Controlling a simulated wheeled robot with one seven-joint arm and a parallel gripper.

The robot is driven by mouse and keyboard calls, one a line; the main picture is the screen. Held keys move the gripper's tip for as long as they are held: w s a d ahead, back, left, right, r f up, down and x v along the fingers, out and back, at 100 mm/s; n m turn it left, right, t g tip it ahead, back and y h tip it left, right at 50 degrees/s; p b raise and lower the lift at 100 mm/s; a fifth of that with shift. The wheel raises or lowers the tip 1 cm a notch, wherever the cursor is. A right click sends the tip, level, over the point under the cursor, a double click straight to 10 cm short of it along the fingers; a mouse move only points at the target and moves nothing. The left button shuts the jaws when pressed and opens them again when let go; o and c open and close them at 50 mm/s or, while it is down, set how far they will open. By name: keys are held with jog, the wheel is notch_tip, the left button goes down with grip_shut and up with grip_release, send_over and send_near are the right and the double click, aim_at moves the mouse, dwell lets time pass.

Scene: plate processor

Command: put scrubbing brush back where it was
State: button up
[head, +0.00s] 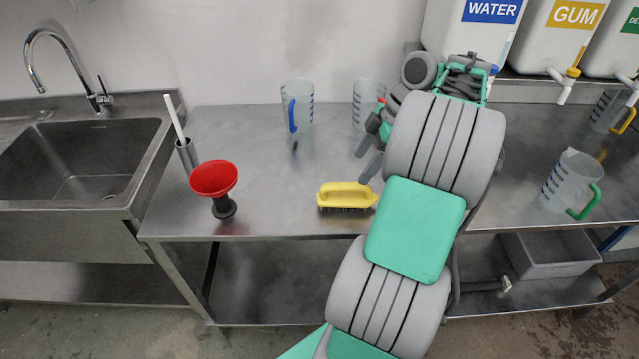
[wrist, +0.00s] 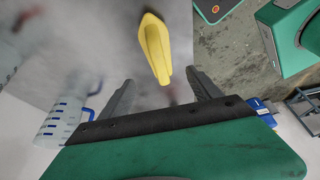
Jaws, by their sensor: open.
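The scrubbing brush (head: 345,193) has a yellow handle and dark bristles. It sits bristles down near the front edge of the steel table (head: 262,150), right of the red funnel. My gripper (head: 368,158) is above the table, just behind and right of the brush in the head view. In the wrist view the brush (wrist: 155,47) lies beyond the fingers. My gripper (wrist: 160,92) is open there, with nothing between its fingers. The brush's bristles are mostly hidden in the wrist view.
A red funnel (head: 214,178) on a dark stand and a grey holder (head: 187,155) with a white stick stand left. Measuring jugs stand behind (head: 298,105) and at right (head: 571,180). The sink (head: 80,160) is far left. The table between funnel and brush is clear.

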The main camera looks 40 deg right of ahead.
jog(key=w+a+r+m+h, duration=0.1)
jog(key=w+a+m, duration=0.15)
jog(key=a, duration=0.85)
jog(key=w+a+r+m+h, duration=0.1)
jog(key=w+a+m, duration=0.15)
jog(key=a, duration=0.95)
jog(key=s+a+f+m+t+h, duration=0.1)
jog(key=s+a+f+m, duration=0.3)
jog(key=s+a, duration=0.3)
jog(key=shift+s+f+m+h, duration=0.15)
jog(key=shift+s+m+h, duration=0.15)
jog(key=shift+s+m, duration=0.6)
